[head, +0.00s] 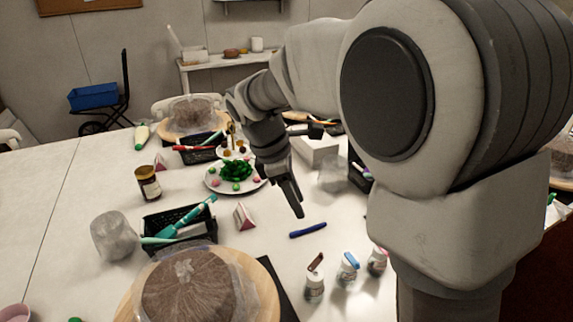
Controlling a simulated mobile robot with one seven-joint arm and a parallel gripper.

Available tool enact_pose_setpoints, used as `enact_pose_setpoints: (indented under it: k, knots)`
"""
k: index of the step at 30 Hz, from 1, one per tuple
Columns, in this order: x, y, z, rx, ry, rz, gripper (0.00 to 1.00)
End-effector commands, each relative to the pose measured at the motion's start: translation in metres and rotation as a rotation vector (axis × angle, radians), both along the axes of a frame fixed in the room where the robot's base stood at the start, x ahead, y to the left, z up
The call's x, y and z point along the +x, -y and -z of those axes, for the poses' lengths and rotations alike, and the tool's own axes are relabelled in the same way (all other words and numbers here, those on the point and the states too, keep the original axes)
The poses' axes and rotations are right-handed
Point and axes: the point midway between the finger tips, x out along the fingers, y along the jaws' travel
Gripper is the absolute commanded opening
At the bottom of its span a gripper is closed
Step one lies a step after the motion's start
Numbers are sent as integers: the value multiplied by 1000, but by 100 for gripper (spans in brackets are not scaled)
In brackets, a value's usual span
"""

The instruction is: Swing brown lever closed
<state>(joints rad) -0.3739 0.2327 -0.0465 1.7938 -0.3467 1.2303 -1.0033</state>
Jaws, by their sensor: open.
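A small white bottle (314,288) stands on the table at the lower middle, with a brown lever (317,262) at its top. The brown lever tilts up and to the right. A similar bottle with a blue lever (350,262) and one with a pinkish top (377,261) stand to its right. My gripper (297,211) points down above the table, behind and slightly left of the brown lever, apart from it. It is open and nothing shows between its fingers, which overlap from this angle.
A blue marker (308,230) lies between my gripper and the bottles. A wrapped cake (195,290) on a wooden turntable is at the front left. A black basket (180,236) with pens, a plate (212,179) with a green bow and a brown jar (148,184) stand farther back.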

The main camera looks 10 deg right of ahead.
Motion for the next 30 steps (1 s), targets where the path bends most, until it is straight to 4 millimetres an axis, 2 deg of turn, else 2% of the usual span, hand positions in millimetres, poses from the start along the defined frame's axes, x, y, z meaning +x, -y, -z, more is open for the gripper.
enact_pose_setpoints:
  k: [1,4,11,30]
  knots:
    - [5,-4,9,-17,-23,-35,43]
    - [11,-9,15,-37,-49,-82,43]
    - [13,-4,32,-48,-63,-103,43]
    - [13,47,154,-46,-61,-99,43]
